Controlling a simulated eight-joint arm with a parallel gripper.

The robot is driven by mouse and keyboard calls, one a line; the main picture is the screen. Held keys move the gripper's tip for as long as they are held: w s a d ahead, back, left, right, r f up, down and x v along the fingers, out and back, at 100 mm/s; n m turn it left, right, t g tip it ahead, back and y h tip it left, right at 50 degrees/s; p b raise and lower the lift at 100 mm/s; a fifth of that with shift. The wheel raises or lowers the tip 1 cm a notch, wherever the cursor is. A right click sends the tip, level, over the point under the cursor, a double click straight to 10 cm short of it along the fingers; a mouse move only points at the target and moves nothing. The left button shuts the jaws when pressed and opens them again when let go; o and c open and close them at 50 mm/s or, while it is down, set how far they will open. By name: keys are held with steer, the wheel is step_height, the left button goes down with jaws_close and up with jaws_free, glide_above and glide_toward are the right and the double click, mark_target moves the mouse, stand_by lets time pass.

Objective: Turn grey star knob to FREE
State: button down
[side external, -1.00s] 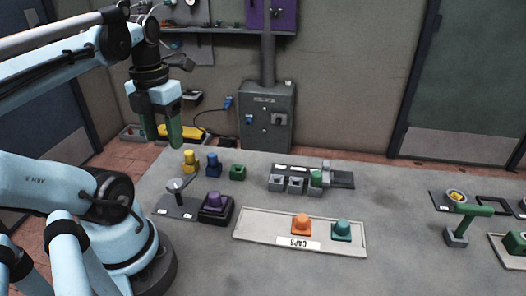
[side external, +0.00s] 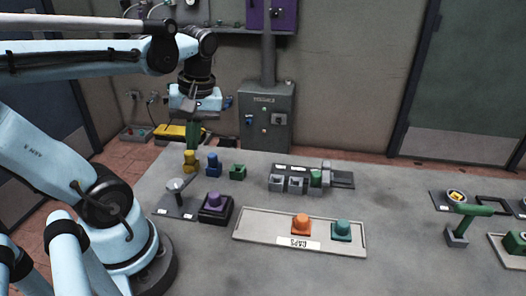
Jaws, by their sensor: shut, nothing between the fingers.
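The grey knob (side external: 176,185) stands on a dark grey plate (side external: 166,208) with small white labels at the left of the table. The labels are too small to read, and I cannot tell which way the knob is turned. My gripper (side external: 193,146) points down with its green fingers together and empty. In the picture it is above and slightly right of the knob, just over the yellow piece, apart from the knob.
A yellow piece (side external: 190,161), a blue piece (side external: 213,163) and a green block (side external: 238,171) stand behind the knob. A purple cap on a black base (side external: 216,215) is close on its right. The CAPS tray (side external: 262,228) lies further right.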

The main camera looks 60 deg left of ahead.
mark_target(191, 178)
steer(key=w+d+f+m+y, duration=0.1)
steer(key=w+d+m, duration=0.1)
steer(key=m, duration=1.1)
steer(key=w+d+f+m+y, duration=0.1)
steer(key=w+d+f+m, duration=0.15)
steer(key=m, duration=1.05)
steer(key=x, duration=0.9)
steer(key=shift+s+a+r, duration=0.1)
steer(key=shift+s+a, duration=0.2)
steer(key=shift+a, duration=0.05)
steer(key=shift+s+a+r+n, duration=0.1)
steer(key=shift+s+a+n, duration=0.05)
steer(key=shift+s+a, duration=0.3)
steer(key=shift+s+a+n, duration=0.15)
steer(key=shift+s+a, duration=0.1)
steer(key=shift+a, duration=0.3)
steer(key=shift+s+a, duration=0.4)
steer(key=shift+a, duration=0.25)
steer(key=shift+a, duration=0.1)
steer(key=shift+s+a, duration=0.3)
steer(key=shift+a, duration=0.35)
